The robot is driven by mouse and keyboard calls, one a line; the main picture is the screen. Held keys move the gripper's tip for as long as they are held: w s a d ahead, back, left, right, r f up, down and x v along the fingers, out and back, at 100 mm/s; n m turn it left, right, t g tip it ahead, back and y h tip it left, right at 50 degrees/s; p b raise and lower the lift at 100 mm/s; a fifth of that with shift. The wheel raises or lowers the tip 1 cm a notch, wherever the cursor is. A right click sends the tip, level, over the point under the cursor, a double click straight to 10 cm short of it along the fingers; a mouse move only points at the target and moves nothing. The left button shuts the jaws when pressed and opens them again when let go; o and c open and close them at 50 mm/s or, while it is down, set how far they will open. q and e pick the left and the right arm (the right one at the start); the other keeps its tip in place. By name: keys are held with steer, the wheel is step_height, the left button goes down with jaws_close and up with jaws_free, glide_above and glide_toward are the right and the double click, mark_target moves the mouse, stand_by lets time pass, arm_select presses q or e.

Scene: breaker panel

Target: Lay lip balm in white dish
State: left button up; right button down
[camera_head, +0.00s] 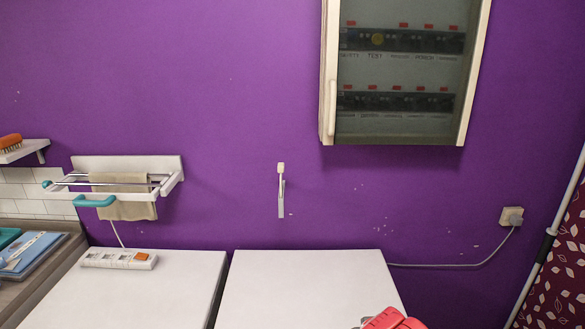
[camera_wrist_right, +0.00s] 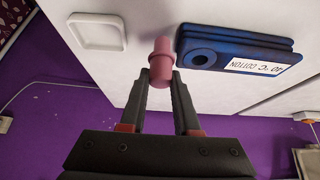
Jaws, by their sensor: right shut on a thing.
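The lip balm (camera_wrist_right: 162,58) is a small pink cylinder, seen in the right wrist view. My right gripper (camera_wrist_right: 161,84) is shut on it, with the black fingertips at either side of its near end. The white dish (camera_wrist_right: 97,32) is a shallow, rounded square and looks empty. It lies on the white surface at the upper left of the right wrist view, apart from the lip balm. The head view shows neither the dish nor the lip balm. My left gripper is in neither view.
A blue block (camera_wrist_right: 240,50) labelled "40°C COTTON" lies close to the right of the lip balm. In the head view, two white tops (camera_head: 300,285) stand side by side with a narrow gap, and a power strip (camera_head: 118,259) lies on the left one. A breaker panel (camera_head: 327,75) hangs above.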

step_height(320, 180, up, 3)
steer(key=shift+r+p, duration=0.2)
steer(key=shift+p, duration=0.6)
steer(key=shift+f, duration=0.1)
